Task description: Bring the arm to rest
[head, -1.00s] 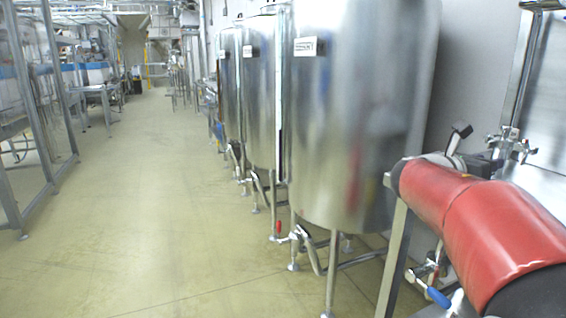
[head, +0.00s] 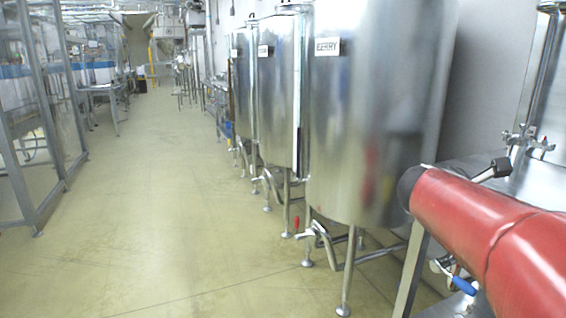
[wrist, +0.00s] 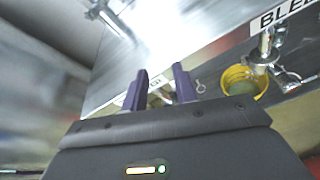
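My red arm (head: 480,232) reaches in from the right edge of the head view, beside the nearest steel tank. Its gripper end is out of sight there. In the wrist view my gripper (wrist: 160,82) shows two purple fingers standing apart with a gap between them. I see nothing held in the gap. Beyond the fingers are a steel surface and a blurred background.
Several steel tanks (head: 370,110) on legs stand along the right wall. A glass-and-metal frame (head: 40,120) lines the left. The floor (head: 170,220) between is clear. A yellow cup-like thing (wrist: 243,85) hangs by a metal valve right of my fingers.

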